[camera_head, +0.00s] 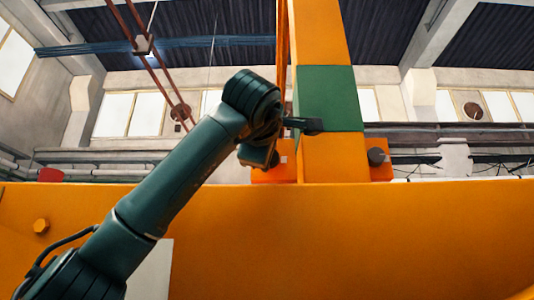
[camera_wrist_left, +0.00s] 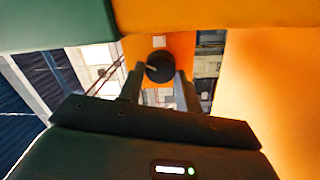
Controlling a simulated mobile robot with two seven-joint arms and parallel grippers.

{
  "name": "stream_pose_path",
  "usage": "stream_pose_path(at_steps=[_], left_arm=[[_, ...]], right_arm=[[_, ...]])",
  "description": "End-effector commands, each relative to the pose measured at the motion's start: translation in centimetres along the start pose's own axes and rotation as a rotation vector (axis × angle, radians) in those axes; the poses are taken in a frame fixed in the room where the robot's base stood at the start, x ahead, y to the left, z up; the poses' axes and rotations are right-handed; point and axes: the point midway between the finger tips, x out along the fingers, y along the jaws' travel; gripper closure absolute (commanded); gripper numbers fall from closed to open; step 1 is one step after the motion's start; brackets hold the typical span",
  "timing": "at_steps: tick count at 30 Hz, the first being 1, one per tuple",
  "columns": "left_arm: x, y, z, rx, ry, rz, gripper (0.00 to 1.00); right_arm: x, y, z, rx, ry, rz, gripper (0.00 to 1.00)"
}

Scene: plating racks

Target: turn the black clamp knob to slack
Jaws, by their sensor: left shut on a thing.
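The black clamp knob (camera_wrist_left: 160,66) is on the front of an orange block, below a small white square, in the left wrist view. My left gripper (camera_wrist_left: 160,88) is shut on it, with one dark finger on each side. A short pale mark shows on the knob's face. In the head view the orange block (camera_head: 270,175) sits left of the upright post, and my left wrist hides its knob and my fingertips. My right gripper is in neither view.
An orange post (camera_head: 318,45) with a green band (camera_head: 330,98) rises beside the block. A second block with a dark knob (camera_head: 377,156) sits right of the post. A wide orange beam (camera_head: 350,240) crosses the front.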

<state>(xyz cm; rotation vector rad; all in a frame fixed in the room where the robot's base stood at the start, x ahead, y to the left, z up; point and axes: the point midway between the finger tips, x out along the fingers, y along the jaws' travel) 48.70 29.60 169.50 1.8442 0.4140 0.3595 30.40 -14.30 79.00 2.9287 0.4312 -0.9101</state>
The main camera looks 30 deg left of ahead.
Motion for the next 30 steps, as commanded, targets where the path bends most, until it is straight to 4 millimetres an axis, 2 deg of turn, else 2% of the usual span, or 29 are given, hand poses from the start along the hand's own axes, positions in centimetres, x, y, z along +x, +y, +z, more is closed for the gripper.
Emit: stream_pose_path(at_steps=[15, 30], left_arm=[[0.01, -0.26, 0.25, -0.396, 0.022, 0.025, 0.89], [0.01, -0.21, 0.24, -0.511, 0.03, 0.032, 0.89]], right_arm=[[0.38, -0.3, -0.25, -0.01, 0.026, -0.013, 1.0], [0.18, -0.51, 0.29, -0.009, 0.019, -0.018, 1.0]])
